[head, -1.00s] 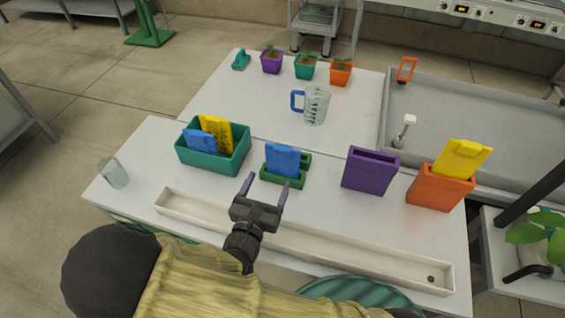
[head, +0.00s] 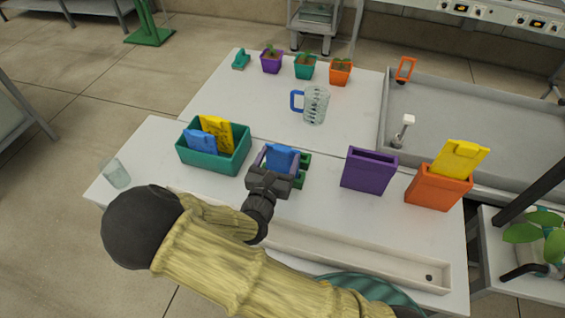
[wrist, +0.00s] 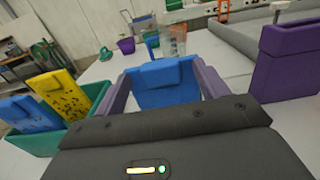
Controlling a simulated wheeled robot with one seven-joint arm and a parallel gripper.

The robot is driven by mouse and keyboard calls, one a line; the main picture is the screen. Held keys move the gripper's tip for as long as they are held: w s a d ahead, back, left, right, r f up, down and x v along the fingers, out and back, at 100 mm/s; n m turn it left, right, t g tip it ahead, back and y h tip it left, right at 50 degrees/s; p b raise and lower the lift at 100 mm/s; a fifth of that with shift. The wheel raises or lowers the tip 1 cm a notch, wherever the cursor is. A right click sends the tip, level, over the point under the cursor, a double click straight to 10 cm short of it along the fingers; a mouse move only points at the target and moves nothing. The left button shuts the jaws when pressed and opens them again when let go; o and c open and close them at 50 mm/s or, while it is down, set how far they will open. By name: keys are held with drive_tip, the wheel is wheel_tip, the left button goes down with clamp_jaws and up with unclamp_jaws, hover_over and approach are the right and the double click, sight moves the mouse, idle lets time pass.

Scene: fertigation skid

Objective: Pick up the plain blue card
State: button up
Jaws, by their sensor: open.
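The plain blue card (head: 283,156) stands upright in a green slotted holder (head: 304,168) in the middle of the near table. In the wrist view the blue card (wrist: 163,84) is straight ahead, between my purple fingers. My gripper (head: 279,157) is open, with one finger on each side of the card. A gap shows beside the card at the right finger; I cannot tell whether the left finger touches it. The holder is mostly hidden behind my gripper. Another blue card (wrist: 27,115), with dark marks, leans in the teal box to the left.
The teal box (head: 229,168) also holds a spotted yellow card (wrist: 60,92). A purple holder (head: 369,171) and an orange holder (head: 437,190) with a yellow card stand right. A glass (head: 116,173), white trough (head: 350,256) and jug (head: 315,105) are nearby.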

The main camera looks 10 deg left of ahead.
sight(281, 152)
drive_tip(key=w, duration=0.3)
drive_tip(key=shift+w+d, duration=0.3)
drive_tip(key=c, duration=1.3)
drive_tip(key=shift+r, duration=0.1)
wheel_tip(281, 152, up, 10)
drive_tip(key=shift+f+p, duration=0.1)
drive_tip(key=shift+p, duration=0.25)
